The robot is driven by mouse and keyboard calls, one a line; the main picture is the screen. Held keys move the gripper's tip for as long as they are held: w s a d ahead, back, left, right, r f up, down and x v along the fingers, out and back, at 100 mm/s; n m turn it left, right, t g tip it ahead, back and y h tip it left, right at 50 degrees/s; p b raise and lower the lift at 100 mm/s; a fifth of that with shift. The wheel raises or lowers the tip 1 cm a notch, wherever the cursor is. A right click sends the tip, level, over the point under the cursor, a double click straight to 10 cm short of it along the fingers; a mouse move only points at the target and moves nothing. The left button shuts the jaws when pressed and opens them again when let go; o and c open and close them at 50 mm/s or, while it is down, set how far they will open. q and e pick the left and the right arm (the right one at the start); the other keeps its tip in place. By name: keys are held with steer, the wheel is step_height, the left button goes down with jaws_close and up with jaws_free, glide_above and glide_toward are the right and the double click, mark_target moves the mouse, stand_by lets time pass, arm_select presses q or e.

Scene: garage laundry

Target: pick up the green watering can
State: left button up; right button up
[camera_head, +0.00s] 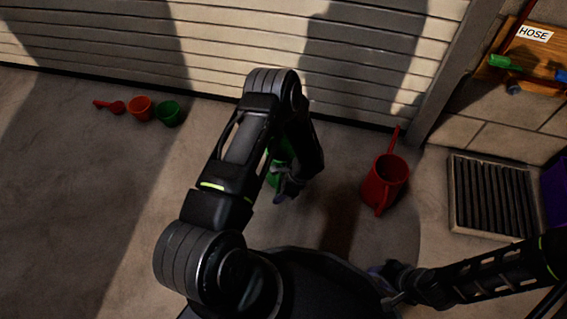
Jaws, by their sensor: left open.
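A green object, probably the green watering can (273,179), stands on the floor in the middle of the head view. My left arm hides most of it, and only green patches show between the arm links. My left gripper (289,188) is open and points down right beside the green patches. I cannot tell whether it touches them. My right gripper (388,277) is low at the lower right, away from the green object, and its fingers are too dark to read.
A red watering can (384,184) stands to the right. A green pot (168,114), an orange-red pot (140,108) and a red scoop (112,107) are at the left by the shutter door (225,50). A dark grate (492,195) lies at the right.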

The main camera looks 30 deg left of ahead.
arm_select(q)
steer(key=shift+c, duration=0.3)
jaws_close()
stand_by(1.1)
